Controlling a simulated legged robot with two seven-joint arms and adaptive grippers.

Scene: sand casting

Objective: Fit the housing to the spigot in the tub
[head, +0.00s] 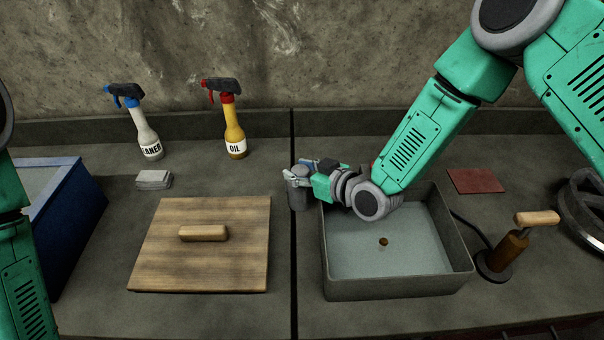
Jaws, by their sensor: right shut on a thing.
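My right gripper (302,173) is shut on a grey cylindrical part, which looks like the housing (299,196). The housing is beside the tub's left wall, near its back left corner, outside the tub. The gripper's fingers hide part of its top. The grey tub (398,288) has a pale bluish floor. A small brown spigot (383,241) stands near the middle of that floor, apart from the housing. My left arm shows at the left edge, but its gripper is out of view.
A wooden board with a handle (160,258) lies left of the tub. A blue bin (75,222), folded grey cloth (154,180), cleaner bottle (146,135) and oil bottle (234,130) stand further left and back. A wooden-handled tool (510,250) and red pad (475,181) are at right.

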